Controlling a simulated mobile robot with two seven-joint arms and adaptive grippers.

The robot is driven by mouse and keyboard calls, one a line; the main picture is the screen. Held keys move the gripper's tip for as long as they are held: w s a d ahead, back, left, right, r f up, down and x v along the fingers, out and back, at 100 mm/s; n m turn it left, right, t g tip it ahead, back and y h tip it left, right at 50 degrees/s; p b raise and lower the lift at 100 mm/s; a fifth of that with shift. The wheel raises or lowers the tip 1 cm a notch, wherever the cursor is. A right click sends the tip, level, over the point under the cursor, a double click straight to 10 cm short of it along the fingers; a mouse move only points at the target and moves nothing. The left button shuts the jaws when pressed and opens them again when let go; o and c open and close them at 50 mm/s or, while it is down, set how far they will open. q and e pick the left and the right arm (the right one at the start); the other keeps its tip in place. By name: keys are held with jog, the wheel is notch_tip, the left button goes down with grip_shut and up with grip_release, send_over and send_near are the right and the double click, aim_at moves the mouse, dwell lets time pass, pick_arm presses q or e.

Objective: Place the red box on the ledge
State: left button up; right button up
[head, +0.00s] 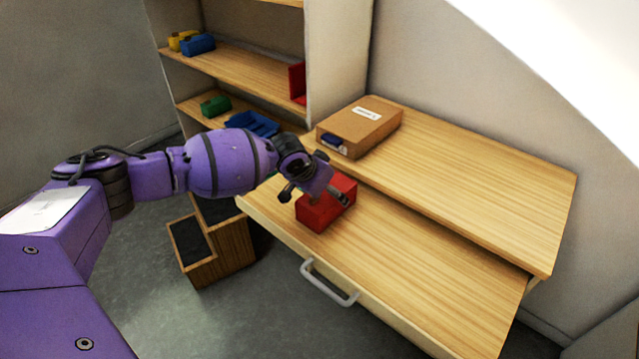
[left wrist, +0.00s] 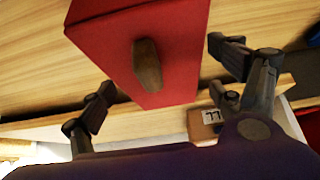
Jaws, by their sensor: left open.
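The red box (head: 325,211) sits on the lower wooden surface (head: 420,258), near its left end. In the left wrist view the red box (left wrist: 104,36) fills the upper middle and carries a brown wooden knob (left wrist: 147,66). My left gripper (head: 317,196) is over the box with its fingers spread. In the left wrist view my left gripper (left wrist: 160,68) has one finger on each side of the box's knob, apart from it. The raised wooden surface (head: 480,180) behind is bare on its right; I cannot tell which surface is the ledge. My right gripper is out of view.
A brown cardboard box (head: 362,125) lies on the raised surface's left end. The lower surface has a grey handle (head: 328,284) in front. A shelf unit (head: 250,75) with several coloured items stands behind left. A wooden crate (head: 213,255) stands on the floor.

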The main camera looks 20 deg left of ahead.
pick_arm(q)
jog(key=shift+r, duration=0.1)
jog(key=p+v, duration=0.1)
jog(key=v, duration=1.1)
